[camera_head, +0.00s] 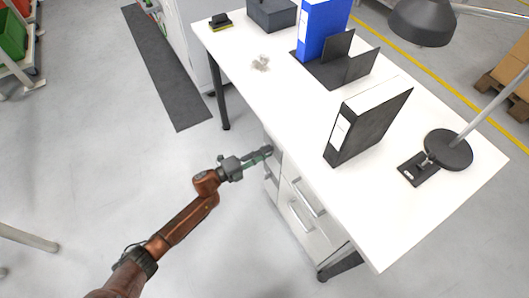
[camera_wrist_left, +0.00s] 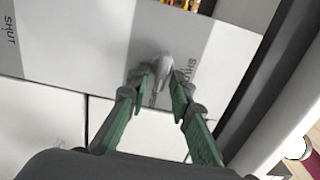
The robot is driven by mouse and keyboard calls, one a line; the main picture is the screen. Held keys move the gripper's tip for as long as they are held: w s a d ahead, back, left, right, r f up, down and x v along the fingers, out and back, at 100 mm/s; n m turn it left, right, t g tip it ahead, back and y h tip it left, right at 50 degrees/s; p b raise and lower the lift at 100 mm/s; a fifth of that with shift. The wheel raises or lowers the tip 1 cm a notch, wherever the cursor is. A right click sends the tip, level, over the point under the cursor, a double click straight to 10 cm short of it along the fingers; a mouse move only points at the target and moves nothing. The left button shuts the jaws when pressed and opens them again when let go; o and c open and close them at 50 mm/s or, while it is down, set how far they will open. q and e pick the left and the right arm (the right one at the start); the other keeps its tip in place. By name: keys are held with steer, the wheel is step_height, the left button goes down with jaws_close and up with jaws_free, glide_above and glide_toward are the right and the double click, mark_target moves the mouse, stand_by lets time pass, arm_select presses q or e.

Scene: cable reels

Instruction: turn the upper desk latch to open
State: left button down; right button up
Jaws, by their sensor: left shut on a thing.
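The desk latch (camera_wrist_left: 164,68) is a small pale grey knob on a light front panel (camera_wrist_left: 75,40), seen in the left wrist view. A darker grey patch with the word SHUT lies around it. My left gripper (camera_wrist_left: 160,86) has its green-padded fingers on both sides of the latch and is shut on it. In the head view my left gripper (camera_head: 262,155) reaches the side of the drawer unit (camera_head: 306,212) under the white desk (camera_head: 275,90), and the latch is hidden there. My right gripper is not in view.
A second SHUT label (camera_wrist_left: 9,30) is at the panel's left. On the desk stand a black binder (camera_head: 365,125), a blue binder (camera_head: 322,28) and a lamp (camera_head: 448,150). A dark desk leg (camera_head: 218,100) is beyond my gripper. The floor (camera_head: 120,170) to the left is clear.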

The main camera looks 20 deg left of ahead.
arm_select(q)
steer(key=shift+a+f, duration=0.1)
steer(key=shift+a, duration=0.1)
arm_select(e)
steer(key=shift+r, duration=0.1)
arm_select(q)
steer(key=c, duration=2.1)
jaws_free()
steer(key=shift+o, duration=0.3)
steer(key=shift+d, duration=0.1)
steer(key=v, duration=1.2)
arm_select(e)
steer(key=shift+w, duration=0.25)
